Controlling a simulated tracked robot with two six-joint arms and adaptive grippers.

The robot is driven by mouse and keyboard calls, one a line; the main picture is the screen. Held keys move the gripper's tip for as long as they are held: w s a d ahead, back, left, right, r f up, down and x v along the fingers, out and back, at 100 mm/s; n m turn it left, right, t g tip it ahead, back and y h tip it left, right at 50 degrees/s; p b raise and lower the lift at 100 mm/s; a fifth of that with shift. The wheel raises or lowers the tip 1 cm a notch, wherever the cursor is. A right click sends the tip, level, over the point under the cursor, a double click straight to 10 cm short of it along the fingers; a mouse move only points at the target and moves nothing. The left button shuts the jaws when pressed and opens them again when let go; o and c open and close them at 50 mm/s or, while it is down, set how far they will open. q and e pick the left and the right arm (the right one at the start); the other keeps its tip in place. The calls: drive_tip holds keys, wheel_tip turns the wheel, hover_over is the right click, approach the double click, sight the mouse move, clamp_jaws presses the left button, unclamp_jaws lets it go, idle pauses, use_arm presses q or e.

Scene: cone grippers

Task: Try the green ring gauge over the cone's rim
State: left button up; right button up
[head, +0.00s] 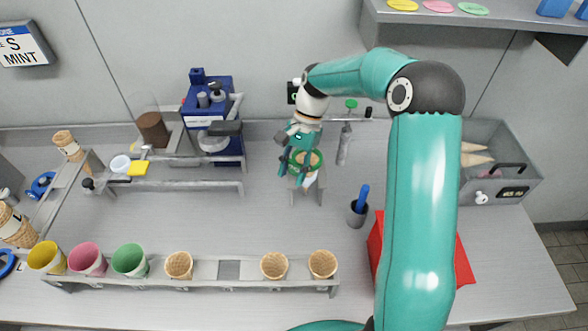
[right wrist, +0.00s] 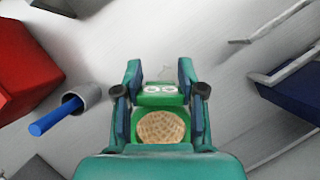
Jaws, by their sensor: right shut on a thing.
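My right gripper (head: 298,160) reaches down at the back middle of the table. It is shut on the green ring gauge (head: 293,154), whose green grip also shows between the fingers in the right wrist view (right wrist: 160,98). The waffle cone (head: 309,159) stands on a small grey stand (head: 295,187), and its tan top shows inside the green ring. In the right wrist view the cone (right wrist: 160,127) fills the ring's opening. I cannot tell whether the ring sits around the rim or just above it. My left gripper is not in view.
A front rack (head: 229,270) holds coloured cups and several cones. A blue machine (head: 217,140) stands to the left, a cup with a blue handle (head: 357,211) to the right. A red box (head: 463,266) lies partly behind my right arm.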

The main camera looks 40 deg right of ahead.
drive_tip(key=o, duration=1.1)
drive_tip(key=shift+d+r, duration=0.1)
drive_tip(key=shift+v, duration=5.75)
drive_tip(key=shift+w, duration=0.1)
